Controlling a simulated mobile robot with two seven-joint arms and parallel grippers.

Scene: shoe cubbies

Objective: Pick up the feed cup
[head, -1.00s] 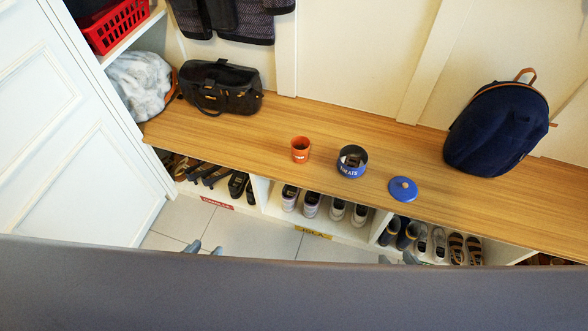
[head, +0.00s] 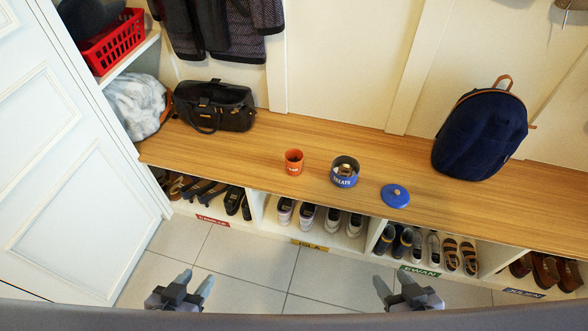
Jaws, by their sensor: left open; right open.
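The orange cup (head: 293,162), likely the feed cup, stands upright on the wooden bench (head: 240,153), left of a blue tin. The blue tin (head: 344,173) is open, with something inside that I cannot make out. Its blue lid (head: 395,196) lies on the bench to the right. My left gripper (head: 196,279) is open and empty, low in the picture, over the floor and in front of the bench. My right gripper (head: 393,281) is open and empty, also over the floor in front of the bench. Both are well apart from the cup.
A black bag (head: 214,107) stands at the bench's left and a navy backpack (head: 481,135) at its right. Cubbies below hold several shoes (head: 308,216). A red basket (head: 113,42) is on a shelf at upper left. A white door (head: 70,170) stands left. Bench around the cup is clear.

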